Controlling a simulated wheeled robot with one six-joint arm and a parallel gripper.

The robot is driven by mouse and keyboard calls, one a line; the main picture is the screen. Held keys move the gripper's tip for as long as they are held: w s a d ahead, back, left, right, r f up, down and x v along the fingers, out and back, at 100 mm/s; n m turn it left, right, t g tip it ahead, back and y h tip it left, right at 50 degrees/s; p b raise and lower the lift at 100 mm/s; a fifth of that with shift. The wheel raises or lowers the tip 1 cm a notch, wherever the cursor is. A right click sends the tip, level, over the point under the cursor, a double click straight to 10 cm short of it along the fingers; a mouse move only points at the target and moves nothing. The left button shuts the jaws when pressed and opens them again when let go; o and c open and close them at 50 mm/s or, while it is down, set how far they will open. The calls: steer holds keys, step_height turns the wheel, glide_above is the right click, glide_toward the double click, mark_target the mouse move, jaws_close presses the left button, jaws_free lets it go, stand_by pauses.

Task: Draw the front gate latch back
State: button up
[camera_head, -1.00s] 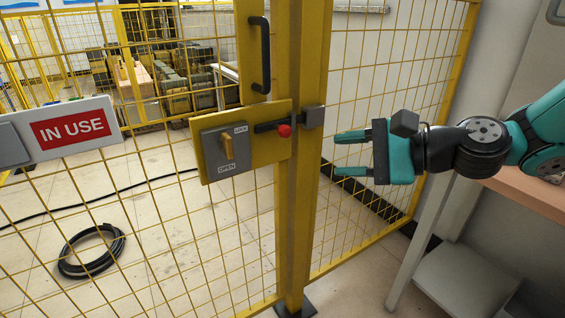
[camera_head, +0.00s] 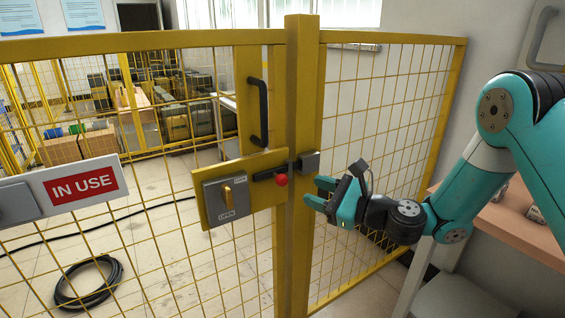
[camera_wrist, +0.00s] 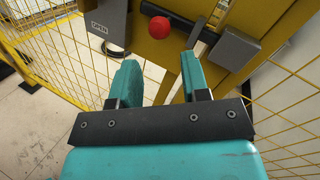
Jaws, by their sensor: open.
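The latch is a dark bolt (camera_head: 266,173) with a red knob (camera_head: 281,180), on a yellow plate of the front gate (camera_head: 150,40). The bolt reaches toward a grey keeper block (camera_head: 310,161) on the yellow post. In the wrist view the red knob (camera_wrist: 160,27) is beyond the fingertips, with the keeper (camera_wrist: 233,48) to its right. My gripper (camera_head: 312,192) is open and empty, just right of the knob and below the keeper, apart from the knob. Its two teal fingers also show in the wrist view (camera_wrist: 160,75).
A lock switch (camera_head: 227,198) with a yellow handle sits left of the bolt. A black pull handle (camera_head: 260,112) is above it. An "IN USE" sign (camera_head: 84,187) hangs at left. A coiled black hose (camera_head: 88,283) lies on the floor behind the mesh.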

mark_target(286, 181)
steer(key=p+x, duration=0.2)
steer(key=x, duration=0.7)
steer(key=shift+a, duration=0.15)
